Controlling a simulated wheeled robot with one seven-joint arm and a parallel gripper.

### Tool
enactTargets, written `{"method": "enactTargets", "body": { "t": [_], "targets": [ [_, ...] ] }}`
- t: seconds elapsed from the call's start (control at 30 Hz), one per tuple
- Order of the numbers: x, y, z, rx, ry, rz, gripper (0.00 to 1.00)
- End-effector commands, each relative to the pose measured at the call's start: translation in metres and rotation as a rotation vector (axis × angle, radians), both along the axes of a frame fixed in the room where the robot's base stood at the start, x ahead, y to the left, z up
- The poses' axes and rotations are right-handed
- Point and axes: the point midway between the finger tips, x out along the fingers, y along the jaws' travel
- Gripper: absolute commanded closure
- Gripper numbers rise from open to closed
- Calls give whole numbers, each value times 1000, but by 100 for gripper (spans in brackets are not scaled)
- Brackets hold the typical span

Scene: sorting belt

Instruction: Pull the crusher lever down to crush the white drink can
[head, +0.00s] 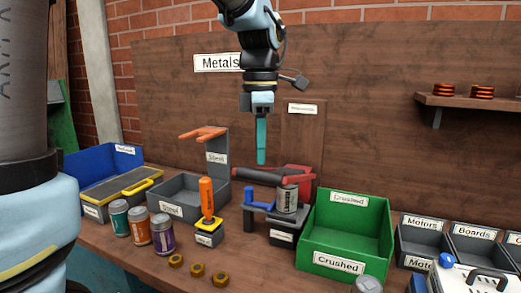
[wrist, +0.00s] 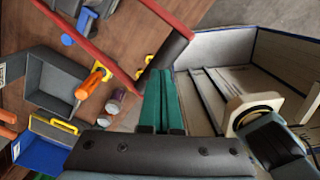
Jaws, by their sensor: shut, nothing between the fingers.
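The can crusher (head: 284,237) stands on the bench in the head view, left of the green bin. A pale can (head: 288,198) is upright in it, its top partly hidden by the lever. The lever has red arms (head: 298,169) and a dark grip (head: 255,175) pointing left, raised about level with the can's top. My gripper (head: 261,160) points down with its teal fingers shut and empty, just above or behind the grip; contact cannot be told. In the wrist view the shut fingers (wrist: 161,105) are close to the dark grip (wrist: 172,50) between the red arms (wrist: 110,60).
The green Crushed bin (head: 338,265) is close on the crusher's right. An orange-handled tool (head: 207,197) stands to the left, near several colored cans (head: 139,228) and a grey Steel bin (head: 175,207). Brass nuts (head: 197,270) lie at the front edge.

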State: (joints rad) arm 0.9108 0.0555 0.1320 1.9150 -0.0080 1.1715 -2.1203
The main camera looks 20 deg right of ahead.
Motion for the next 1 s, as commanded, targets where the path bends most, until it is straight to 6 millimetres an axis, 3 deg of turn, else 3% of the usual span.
{"method": "enactTargets", "body": {
  "t": [1.0],
  "targets": [
    [-11,10,-66,0,0,0,100]
  ]
}}
